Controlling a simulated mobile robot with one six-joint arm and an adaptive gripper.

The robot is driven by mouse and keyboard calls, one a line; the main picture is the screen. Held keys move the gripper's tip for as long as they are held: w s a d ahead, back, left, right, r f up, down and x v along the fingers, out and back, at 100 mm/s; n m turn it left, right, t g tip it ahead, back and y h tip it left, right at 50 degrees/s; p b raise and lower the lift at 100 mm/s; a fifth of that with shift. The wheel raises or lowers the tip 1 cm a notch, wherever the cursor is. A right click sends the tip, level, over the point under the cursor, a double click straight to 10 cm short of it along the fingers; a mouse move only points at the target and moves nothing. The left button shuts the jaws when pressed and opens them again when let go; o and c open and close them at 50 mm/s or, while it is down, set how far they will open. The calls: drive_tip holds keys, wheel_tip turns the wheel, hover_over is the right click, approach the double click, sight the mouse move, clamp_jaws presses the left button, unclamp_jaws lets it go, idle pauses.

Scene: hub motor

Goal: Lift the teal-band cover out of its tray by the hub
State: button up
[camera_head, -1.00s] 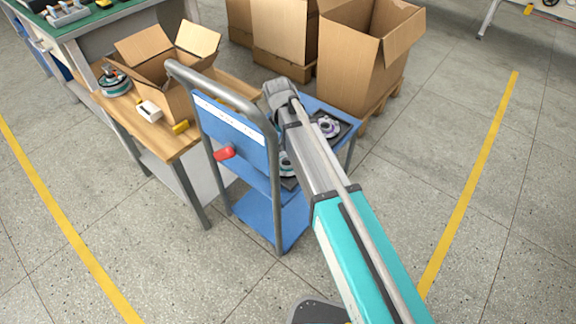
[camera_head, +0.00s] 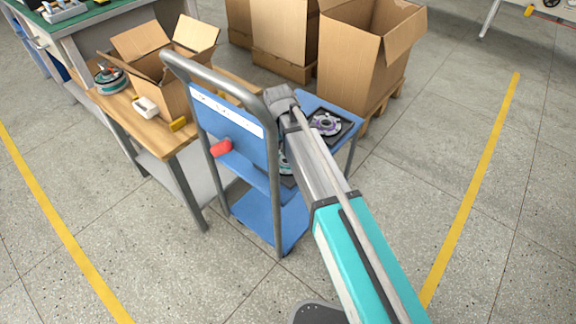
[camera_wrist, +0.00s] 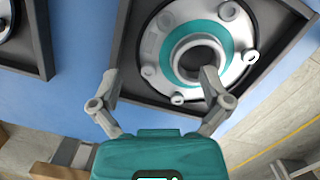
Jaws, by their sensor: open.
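The teal-band cover (camera_wrist: 181,50) lies in its dark square tray (camera_wrist: 134,45) in the wrist view, with a raised grey hub around a dark bore and several bolts on its rim. In the head view a sliver of it (camera_head: 284,166) shows beside my arm, which hides the rest. My gripper (camera_wrist: 158,78) is open and empty, its two fingers spread on the near side of the cover. The right fingertip overlaps the hub's edge in the picture; I cannot tell whether it touches. The left fingertip lies over the tray's edge. In the head view my gripper is hidden.
The cart's grey handle (camera_head: 226,90) rises left of my arm. A wooden table (camera_head: 160,136) with an open box (camera_head: 165,72) is at left. Large cartons (camera_head: 362,55) stand behind.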

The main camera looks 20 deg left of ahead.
drive_tip(key=shift+d+f, duration=0.1)
drive_tip(key=shift+f, duration=0.4)
clamp_jaws()
idle(0.6)
